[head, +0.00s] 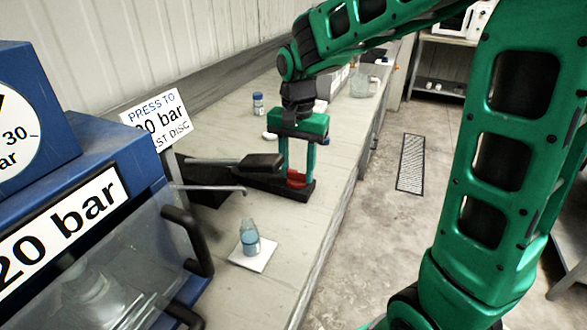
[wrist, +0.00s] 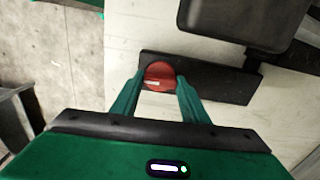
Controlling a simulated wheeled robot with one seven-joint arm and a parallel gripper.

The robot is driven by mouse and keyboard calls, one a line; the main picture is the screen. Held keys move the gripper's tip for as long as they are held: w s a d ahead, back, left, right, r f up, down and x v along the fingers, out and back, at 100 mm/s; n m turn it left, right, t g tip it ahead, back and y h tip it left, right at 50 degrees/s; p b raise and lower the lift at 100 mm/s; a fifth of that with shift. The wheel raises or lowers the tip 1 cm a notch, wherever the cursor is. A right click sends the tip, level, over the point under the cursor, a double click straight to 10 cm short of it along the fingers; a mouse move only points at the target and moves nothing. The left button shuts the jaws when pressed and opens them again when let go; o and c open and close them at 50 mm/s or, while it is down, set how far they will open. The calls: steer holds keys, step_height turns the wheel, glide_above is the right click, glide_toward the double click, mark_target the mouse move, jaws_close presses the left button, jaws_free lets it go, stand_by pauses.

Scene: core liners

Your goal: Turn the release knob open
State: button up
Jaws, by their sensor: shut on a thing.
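The red release knob (head: 296,178) sits on a dark base plate (head: 307,192) on the bench. My green gripper (head: 297,177) reaches straight down over it, with one finger on each side. In the wrist view the round red knob (wrist: 159,76) lies between the two fingertips (wrist: 160,82), and my gripper is shut on it. A pale mark shows on the knob's top. The lower edge of the knob is partly hidden by the fingers in the head view.
A black-headed lever (head: 260,162) lies just left of my gripper. A small bottle (head: 249,238) stands on a white square (head: 253,254) in front. A blue press (head: 110,200) fills the left. A labelled jar (head: 258,104) and a glass jug (head: 360,84) stand farther back.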

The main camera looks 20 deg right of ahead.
steer(key=shift+w+a, duration=0.1)
steer(key=n, duration=0.8)
steer(key=shift+r+n, duration=0.1)
steer(key=shift+n, duration=0.3)
steer(key=n, duration=0.4)
steer(key=shift+w+n, duration=0.1)
steer(key=shift+n, duration=2.2)
steer(key=o, duration=0.9)
steer(key=shift+o, duration=0.8)
